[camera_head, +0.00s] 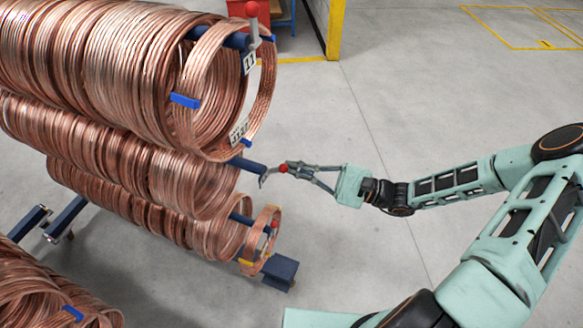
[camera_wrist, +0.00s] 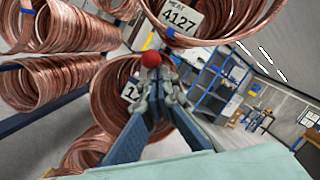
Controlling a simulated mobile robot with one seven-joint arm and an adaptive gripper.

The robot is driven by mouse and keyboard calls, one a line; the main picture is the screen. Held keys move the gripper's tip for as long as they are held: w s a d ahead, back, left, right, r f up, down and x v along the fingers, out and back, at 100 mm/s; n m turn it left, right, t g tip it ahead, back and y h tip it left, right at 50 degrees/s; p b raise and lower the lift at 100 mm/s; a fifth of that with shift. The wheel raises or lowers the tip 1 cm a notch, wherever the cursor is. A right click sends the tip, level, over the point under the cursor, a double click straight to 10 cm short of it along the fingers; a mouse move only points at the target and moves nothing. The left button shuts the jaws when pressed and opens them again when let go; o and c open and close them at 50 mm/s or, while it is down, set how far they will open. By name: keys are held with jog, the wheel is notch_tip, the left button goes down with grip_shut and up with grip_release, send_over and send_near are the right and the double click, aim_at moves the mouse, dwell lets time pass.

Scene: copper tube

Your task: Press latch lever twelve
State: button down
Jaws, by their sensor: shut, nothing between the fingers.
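The middle latch lever, with a red ball knob (camera_head: 283,168), stands at the end of the middle blue bar (camera_head: 246,165) of the coil rack. In the wrist view its red knob (camera_wrist: 151,60) rises just beyond my fingertips. A white number plate (camera_wrist: 132,91) behind it shows a 1; its second digit is partly hidden. My gripper (camera_head: 272,174) is shut and empty, its fingertips right at this lever; I cannot tell whether they touch it. In the wrist view the fingertips (camera_wrist: 159,92) overlap the lever's lower part.
Another red-knobbed lever (camera_head: 251,10) stands above, with a number plate (camera_head: 249,62). A third red knob (camera_head: 275,224) is below. Copper coils (camera_head: 120,60) fill the rack's left side. A tag reading 4127 (camera_wrist: 181,18) hangs above my gripper. The floor (camera_head: 400,90) behind is clear.

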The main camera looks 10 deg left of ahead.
jog(key=w+d+r+h+p, duration=0.1)
jog(key=d+r+h+p, duration=0.4)
jog(key=d, duration=0.5)
jog(key=shift+w+r+m+g, duration=0.2)
jog(key=shift+w+m+g, duration=0.05)
jog(key=shift+m+g, duration=0.15)
dwell(0.5)
jog(key=shift+a, duration=0.1)
dwell(0.3)
